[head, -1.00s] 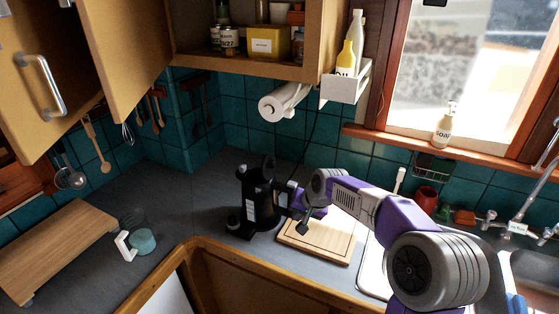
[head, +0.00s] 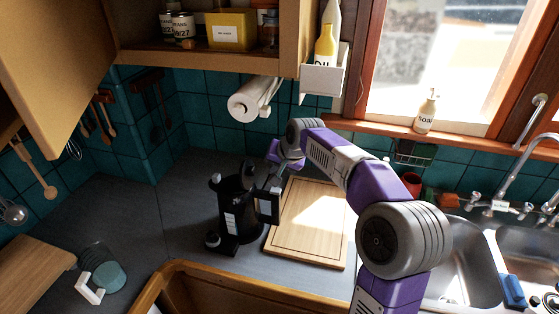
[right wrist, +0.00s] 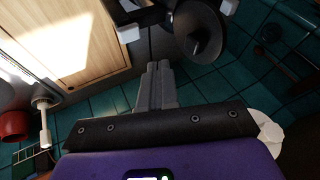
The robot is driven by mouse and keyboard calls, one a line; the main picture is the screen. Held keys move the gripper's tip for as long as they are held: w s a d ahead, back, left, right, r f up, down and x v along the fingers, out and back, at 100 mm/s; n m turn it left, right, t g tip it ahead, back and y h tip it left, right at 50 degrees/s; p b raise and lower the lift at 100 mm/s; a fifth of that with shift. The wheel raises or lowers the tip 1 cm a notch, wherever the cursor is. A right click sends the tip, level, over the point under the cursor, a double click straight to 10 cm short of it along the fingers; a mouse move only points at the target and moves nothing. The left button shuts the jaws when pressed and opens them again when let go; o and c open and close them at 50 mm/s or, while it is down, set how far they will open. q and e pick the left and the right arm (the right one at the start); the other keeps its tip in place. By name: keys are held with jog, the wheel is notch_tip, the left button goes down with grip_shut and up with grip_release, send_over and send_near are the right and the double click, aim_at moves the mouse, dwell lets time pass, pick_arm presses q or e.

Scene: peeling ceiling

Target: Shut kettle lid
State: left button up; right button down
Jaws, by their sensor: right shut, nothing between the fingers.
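The black kettle (head: 236,212) stands upright on the counter, its handle (head: 269,207) on the right. Its dark lid (head: 248,167) appears raised at the top of the kettle; its exact angle is hard to tell. In the right wrist view the round lid (right wrist: 212,38) with its knob shows just beyond and right of the fingertips. My right gripper (head: 274,180) is shut and empty, above and behind the handle; its closed fingers (right wrist: 158,68) point toward the kettle in the wrist view, apart from the lid there. My left gripper is not in view.
A wooden cutting board (head: 309,226) lies right of the kettle, under my right arm. A paper towel roll (head: 252,98) hangs on the wall behind. The sink (head: 462,262) is at right.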

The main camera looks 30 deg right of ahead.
aim_at(251, 174)
jog(key=shift+x, duration=0.95)
jog(key=w+a, duration=0.2)
jog(key=shift+w+a+f+p, duration=0.2)
jog(key=shift+w+a+p, duration=0.1)
jog(key=shift+w, duration=0.1)
